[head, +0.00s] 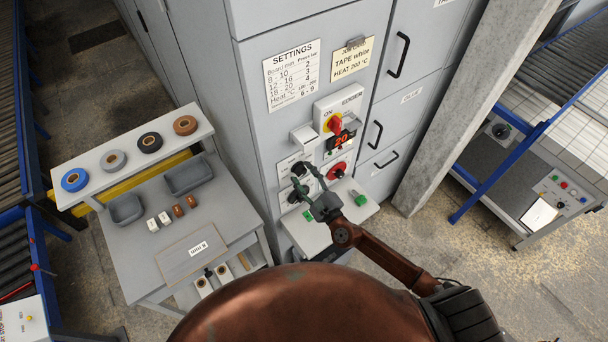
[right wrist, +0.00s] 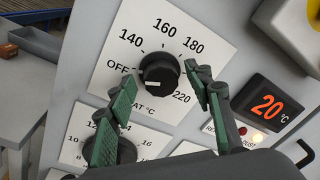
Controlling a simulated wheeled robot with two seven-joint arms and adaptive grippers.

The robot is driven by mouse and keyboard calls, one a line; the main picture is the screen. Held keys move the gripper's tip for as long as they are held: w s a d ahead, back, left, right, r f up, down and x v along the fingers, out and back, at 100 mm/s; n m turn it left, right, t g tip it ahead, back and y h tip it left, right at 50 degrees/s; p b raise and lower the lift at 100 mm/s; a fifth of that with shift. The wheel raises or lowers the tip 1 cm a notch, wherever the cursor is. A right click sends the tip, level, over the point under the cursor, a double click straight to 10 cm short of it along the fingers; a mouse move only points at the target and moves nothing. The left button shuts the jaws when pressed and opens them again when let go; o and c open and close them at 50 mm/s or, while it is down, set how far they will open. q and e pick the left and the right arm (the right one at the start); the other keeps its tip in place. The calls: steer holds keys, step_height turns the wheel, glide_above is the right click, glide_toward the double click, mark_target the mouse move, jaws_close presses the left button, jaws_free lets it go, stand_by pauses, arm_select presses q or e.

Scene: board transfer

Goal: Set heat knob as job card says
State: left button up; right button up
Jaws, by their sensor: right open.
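The heat knob (right wrist: 158,72) is black, on a white plate marked OFF, 140, 160, 180 and 220 °C; the 200 mark is hidden behind my finger. A short pale mark shows on the knob's lower face; I cannot tell exactly which marking it points to. My right gripper (right wrist: 160,80) is open, its green-padded fingers on either side of the knob; contact is unclear. It also shows in the head view (head: 308,183) in front of the machine panel. The job card (head: 351,60) reads TAPE white, HEAT 200 °C. My left gripper is out of view.
A display (right wrist: 268,105) reads 20 °C. A second black knob (right wrist: 124,151) sits below, partly behind my left-hand finger. A settings sheet (head: 292,75), a red-and-yellow switch (head: 335,124) and a red knob (head: 337,170) are on the machine. A bench (head: 140,262) stands left.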

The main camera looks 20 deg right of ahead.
steer(key=shift+c, duration=0.2)
steer(key=c, duration=1.1)
